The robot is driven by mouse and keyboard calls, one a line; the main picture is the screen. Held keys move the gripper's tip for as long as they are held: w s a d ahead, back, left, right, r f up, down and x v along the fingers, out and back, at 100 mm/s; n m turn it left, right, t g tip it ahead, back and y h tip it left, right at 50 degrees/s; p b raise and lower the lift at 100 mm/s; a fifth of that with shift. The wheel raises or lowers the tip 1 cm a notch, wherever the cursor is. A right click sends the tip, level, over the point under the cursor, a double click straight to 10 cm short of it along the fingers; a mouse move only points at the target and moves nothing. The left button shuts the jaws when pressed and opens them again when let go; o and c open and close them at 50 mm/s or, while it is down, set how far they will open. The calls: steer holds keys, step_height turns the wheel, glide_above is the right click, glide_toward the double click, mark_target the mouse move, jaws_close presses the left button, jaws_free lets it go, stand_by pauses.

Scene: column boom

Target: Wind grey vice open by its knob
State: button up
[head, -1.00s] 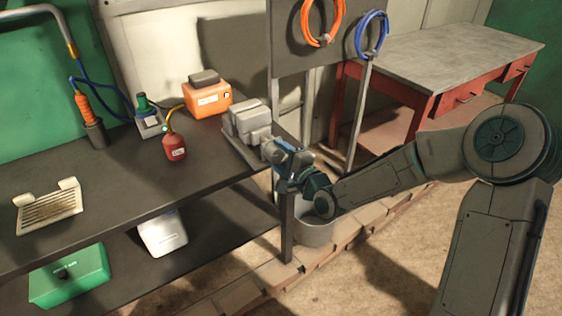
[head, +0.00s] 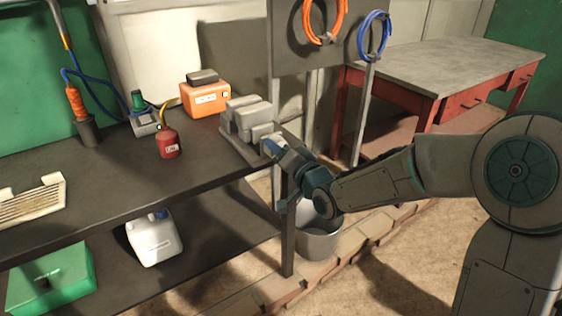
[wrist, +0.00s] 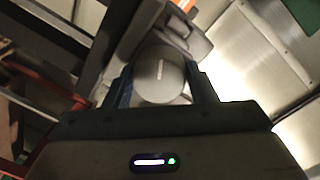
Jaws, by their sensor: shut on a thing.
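The grey vice (head: 248,118) stands on the dark bench's right end, beside the bench edge. Its round grey knob (wrist: 160,76) fills the middle of the wrist view, with the vice body (wrist: 180,35) behind it. My gripper (head: 274,147) reaches the vice from the right. In the wrist view its two dark fingers (wrist: 161,88) sit on either side of the knob and are shut on it. In the head view the gripper hides most of the knob.
A red can (head: 168,144), an orange box (head: 204,98) and a small grey unit (head: 145,122) stand left of the vice. A grey bucket (head: 318,240) is on the floor below my gripper. A red-framed table (head: 440,62) stands behind at right.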

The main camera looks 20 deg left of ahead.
steer(key=shift+w+d+n+y+b, duration=0.1)
steer(key=shift+n+y+b, duration=0.3)
steer(key=shift+n+b, duration=7.3)
steer(key=shift+w+d+n+y+b, duration=0.1)
steer(key=shift+n+y+b, duration=0.3)
steer(key=shift+n+b, duration=7.25)
steer(key=n+p, duration=0.2)
steer(key=n, duration=0.1)
steer(key=shift+p, duration=0.4)
steer(key=o, duration=1)
steer(key=shift+a, duration=0.1)
